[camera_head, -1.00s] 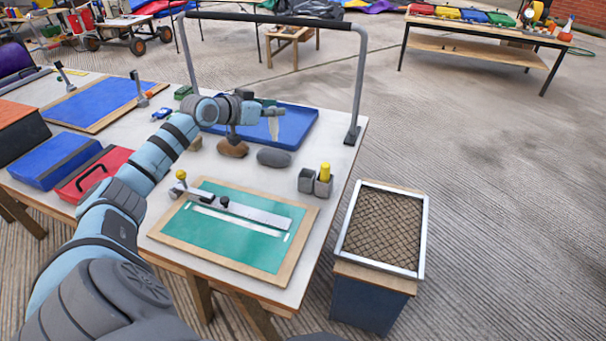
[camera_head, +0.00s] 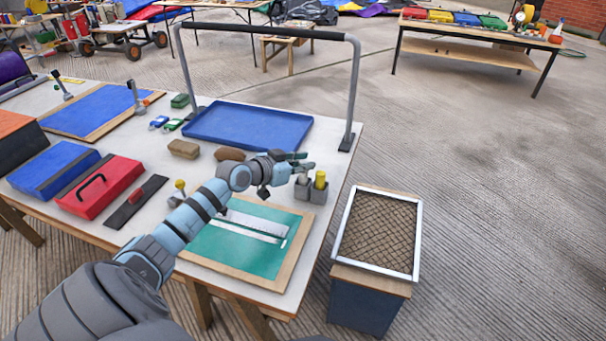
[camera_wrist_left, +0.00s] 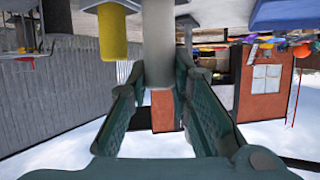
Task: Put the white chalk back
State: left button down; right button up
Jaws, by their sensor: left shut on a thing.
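My left gripper (camera_head: 302,163) is shut on the white chalk, a pale cylinder standing between its fingers in the left wrist view (camera_wrist_left: 159,45). In the head view the gripper is right above the left one of two small grey cups (camera_head: 302,190). The chalk is mostly hidden there, and I cannot tell how far its lower end is inside the cup. The right cup (camera_head: 318,195) holds a yellow chalk (camera_head: 320,179), which stands beside the white one in the left wrist view (camera_wrist_left: 113,35). My right gripper is not in view.
A green board (camera_head: 215,250) with a wooden frame lies under my arm, with a pale ruler on it. A blue tray (camera_head: 250,125) lies behind, under a grey metal arch (camera_head: 357,90). A red box (camera_head: 100,185) is left. A mesh-topped bin (camera_head: 378,235) stands right of the table.

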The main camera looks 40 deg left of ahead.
pick_arm(q)
notch_tip(320, 180, down, 2)
jog(key=shift+f, duration=0.25)
jog(key=shift+r, duration=0.1)
jog(key=shift+b, duration=0.3)
jog(key=c, duration=1.7)
grip_release()
